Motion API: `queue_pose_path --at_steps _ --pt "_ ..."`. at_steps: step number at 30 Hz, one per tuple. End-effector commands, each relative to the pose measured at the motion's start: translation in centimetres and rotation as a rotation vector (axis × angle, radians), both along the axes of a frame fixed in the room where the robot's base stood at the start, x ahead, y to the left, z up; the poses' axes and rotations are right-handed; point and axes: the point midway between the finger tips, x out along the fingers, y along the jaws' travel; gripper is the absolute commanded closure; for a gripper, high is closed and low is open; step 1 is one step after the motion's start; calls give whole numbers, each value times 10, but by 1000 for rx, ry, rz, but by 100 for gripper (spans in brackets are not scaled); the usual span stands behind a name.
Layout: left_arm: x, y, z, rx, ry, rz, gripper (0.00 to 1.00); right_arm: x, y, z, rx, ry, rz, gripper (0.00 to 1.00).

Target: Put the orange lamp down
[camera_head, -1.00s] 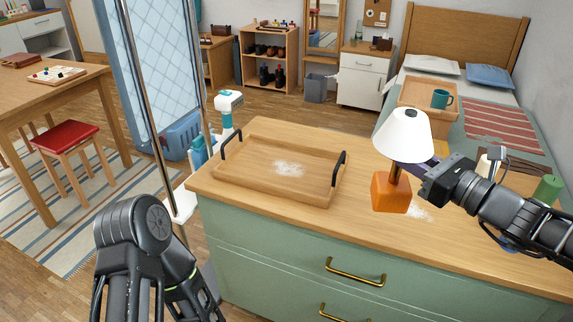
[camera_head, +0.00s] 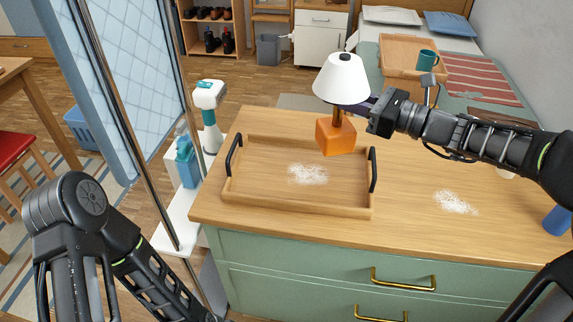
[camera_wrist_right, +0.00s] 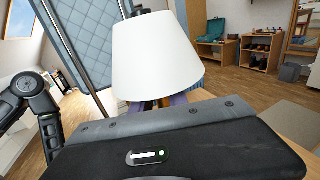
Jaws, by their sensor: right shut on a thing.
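The orange lamp has a white shade and an orange block base (camera_head: 336,136). My right gripper (camera_head: 346,108) is shut on the lamp's stem, between shade and base. The lamp is upright and appears over the back right part of the wooden tray (camera_head: 262,192); I cannot tell for certain whether its base touches anything. In the right wrist view the white shade (camera_wrist_right: 157,55) fills the middle and hides most of the fingers and the base. My left arm shows at the lower left of the head view, but its gripper fingers are not in view.
The tray has black handles at both ends and a white powdery patch (camera_head: 307,174) inside. Another white patch (camera_head: 455,202) lies on the dresser top (camera_head: 420,225) to the right. A white and teal bottle-like device (camera_head: 208,115) stands left of the dresser. A blue object (camera_head: 557,220) is at the right edge.

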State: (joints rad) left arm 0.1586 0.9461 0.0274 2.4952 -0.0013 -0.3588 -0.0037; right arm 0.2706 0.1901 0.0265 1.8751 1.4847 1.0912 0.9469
Motion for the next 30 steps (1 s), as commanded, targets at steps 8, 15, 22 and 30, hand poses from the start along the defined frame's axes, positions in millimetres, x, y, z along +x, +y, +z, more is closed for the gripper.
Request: queue_pose_path --at_steps 8,15,22,30 --pt "0 0 0 0 1 -1 55 0 0 0 3 -1 -1 100" --pt "0 0 -7 0 1 0 55 0 0 -32 4 4 -1 100" --pt "0 0 -11 0 0 0 55 0 0 -61 2 -2 -2 100" --pt "0 0 -11 0 0 0 55 0 0 -61 2 -3 -2 100"
